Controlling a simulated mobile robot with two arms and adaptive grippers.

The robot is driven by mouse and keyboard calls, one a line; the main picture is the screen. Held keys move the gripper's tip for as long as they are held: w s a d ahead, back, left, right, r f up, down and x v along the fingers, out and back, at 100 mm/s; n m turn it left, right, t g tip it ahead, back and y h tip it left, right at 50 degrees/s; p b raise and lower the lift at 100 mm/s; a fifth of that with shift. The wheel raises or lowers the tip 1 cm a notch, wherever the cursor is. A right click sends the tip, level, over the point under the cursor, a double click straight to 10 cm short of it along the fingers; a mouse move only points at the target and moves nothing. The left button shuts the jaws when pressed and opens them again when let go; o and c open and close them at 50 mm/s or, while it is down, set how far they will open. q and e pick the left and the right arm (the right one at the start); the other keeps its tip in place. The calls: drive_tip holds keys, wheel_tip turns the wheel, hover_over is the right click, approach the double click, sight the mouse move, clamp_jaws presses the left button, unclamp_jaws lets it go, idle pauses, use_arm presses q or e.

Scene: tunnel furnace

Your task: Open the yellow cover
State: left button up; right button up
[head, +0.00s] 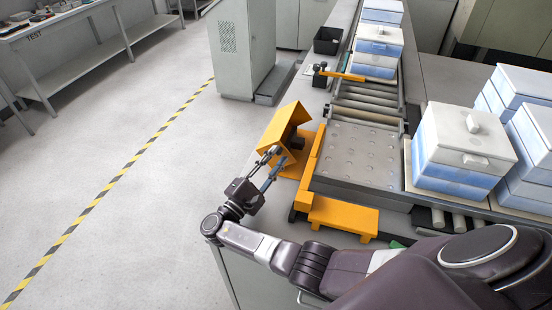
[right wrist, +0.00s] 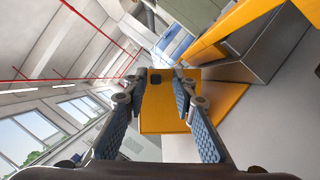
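The yellow cover (head: 284,124) is a bent yellow-orange plate. It stands tilted at the left edge of the conveyor station in the head view, with a small dark part beside it. My right gripper (head: 274,160) is at the near side of the cover, its two fingers spread apart. In the right wrist view the yellow cover (right wrist: 163,118) shows between and beyond the open fingers (right wrist: 158,82), with a dark square on its upper part. I cannot tell whether a finger touches it. Nothing is held. My left gripper is not in view.
A yellow frame (head: 343,215) edges the metal conveyor plate (head: 358,152) right of the cover. White and blue boxes (head: 462,150) stand at the right. A grey cabinet (head: 241,45) stands behind. The floor (head: 130,190) at left is clear.

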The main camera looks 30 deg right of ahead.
drive_tip(key=shift+r, duration=0.1)
wheel_tip(320, 180, up, 10)
idle(0.8)
idle(0.4)
